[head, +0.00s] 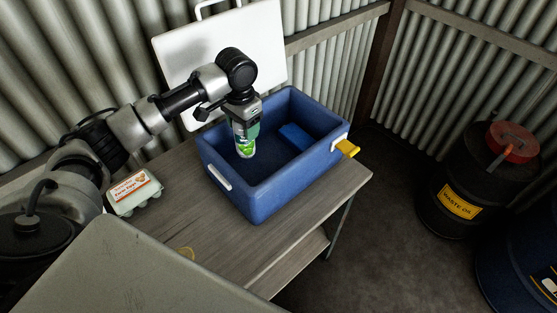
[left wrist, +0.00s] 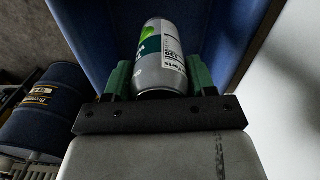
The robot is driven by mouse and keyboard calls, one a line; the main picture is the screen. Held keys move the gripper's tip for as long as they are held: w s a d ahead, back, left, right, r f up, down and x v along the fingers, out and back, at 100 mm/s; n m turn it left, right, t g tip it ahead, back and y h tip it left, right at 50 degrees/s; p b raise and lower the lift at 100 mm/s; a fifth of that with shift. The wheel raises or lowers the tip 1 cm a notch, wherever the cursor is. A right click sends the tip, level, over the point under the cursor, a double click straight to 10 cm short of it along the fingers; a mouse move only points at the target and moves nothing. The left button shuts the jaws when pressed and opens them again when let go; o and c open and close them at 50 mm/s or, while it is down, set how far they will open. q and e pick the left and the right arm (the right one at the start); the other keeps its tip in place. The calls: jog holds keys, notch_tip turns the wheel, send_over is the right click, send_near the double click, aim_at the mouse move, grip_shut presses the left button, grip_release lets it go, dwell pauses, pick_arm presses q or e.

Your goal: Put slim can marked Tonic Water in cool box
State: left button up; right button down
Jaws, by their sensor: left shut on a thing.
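The slim can (head: 245,148) is white and green and points downward from my left gripper (head: 245,128). My left gripper is shut on it, and it hangs over the left part of the open blue cool box (head: 262,204). In the left wrist view the can (left wrist: 161,58) sits between the green finger pads of the left gripper (left wrist: 160,80), with the box's blue inner wall (left wrist: 215,30) around it. The can's name cannot be read. The white lid (head: 185,55) stands open behind the box. My right gripper is not in view.
A blue block (head: 295,136) lies inside the box at the back right. An egg carton (head: 134,191) is on the wooden table (head: 215,259), left of the box. A waste oil drum (head: 461,190) stands on the floor.

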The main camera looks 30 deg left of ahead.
aim_at(246, 148)
pick_arm(q)
jog(key=shift+s+f+b, duration=0.1)
jog(key=shift+f+b, duration=0.2)
jog(key=shift+f, duration=0.5)
notch_tip(246, 148, down, 6)
jog(key=shift+r+p, duration=0.25)
jog(key=shift+p, duration=0.1)
jog(key=shift+f, duration=2.2)
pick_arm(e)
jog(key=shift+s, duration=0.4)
pick_arm(q)
jog(key=shift+f, duration=0.1)
jog(key=o, duration=1.2)
jog(key=shift+c, duration=0.2)
